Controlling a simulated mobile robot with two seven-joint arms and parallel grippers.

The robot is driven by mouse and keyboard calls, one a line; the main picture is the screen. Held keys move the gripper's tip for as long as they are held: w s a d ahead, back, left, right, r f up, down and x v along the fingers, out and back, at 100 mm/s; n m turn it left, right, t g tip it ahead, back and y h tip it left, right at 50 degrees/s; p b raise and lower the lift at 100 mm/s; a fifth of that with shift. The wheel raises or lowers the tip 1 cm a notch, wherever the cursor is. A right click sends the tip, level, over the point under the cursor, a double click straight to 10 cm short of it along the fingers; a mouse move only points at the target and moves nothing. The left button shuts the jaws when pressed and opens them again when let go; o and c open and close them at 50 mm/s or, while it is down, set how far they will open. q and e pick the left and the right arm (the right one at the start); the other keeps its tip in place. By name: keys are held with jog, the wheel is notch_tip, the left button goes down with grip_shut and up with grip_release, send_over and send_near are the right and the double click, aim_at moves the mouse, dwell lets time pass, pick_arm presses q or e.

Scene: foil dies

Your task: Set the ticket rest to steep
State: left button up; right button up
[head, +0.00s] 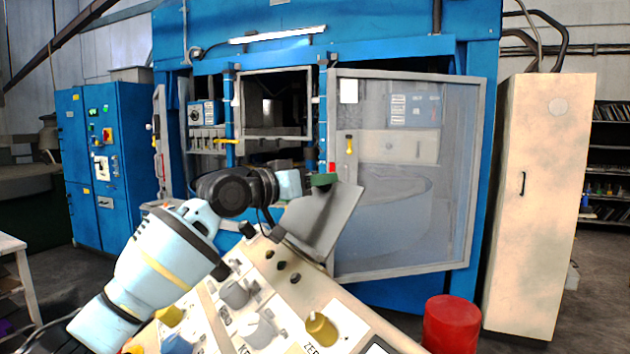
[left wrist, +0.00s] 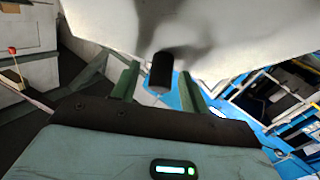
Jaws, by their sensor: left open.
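The ticket rest appears to be the grey tilted plate (head: 325,222) standing up from the back edge of the sloped console (head: 345,315). In the left wrist view a pale surface, probably its back, fills the top (left wrist: 240,35). A short black peg (left wrist: 161,72) sticks out from it. My left gripper (head: 322,181) is at the plate's upper edge. In the left wrist view its two green fingers (left wrist: 160,84) are open, one on each side of the peg, with gaps visible. The fingertips are mostly hidden in the head view. My right gripper is not in view.
The console carries grey knobs (head: 258,331), a yellow knob (head: 321,329) and several dark holes. A red cylinder (head: 451,325) stands at its right. Behind is a blue machine with a mesh door (head: 400,215). A beige cabinet (head: 540,210) stands right.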

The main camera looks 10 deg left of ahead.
pick_arm(q)
jog(key=shift+c, duration=0.4)
grip_shut()
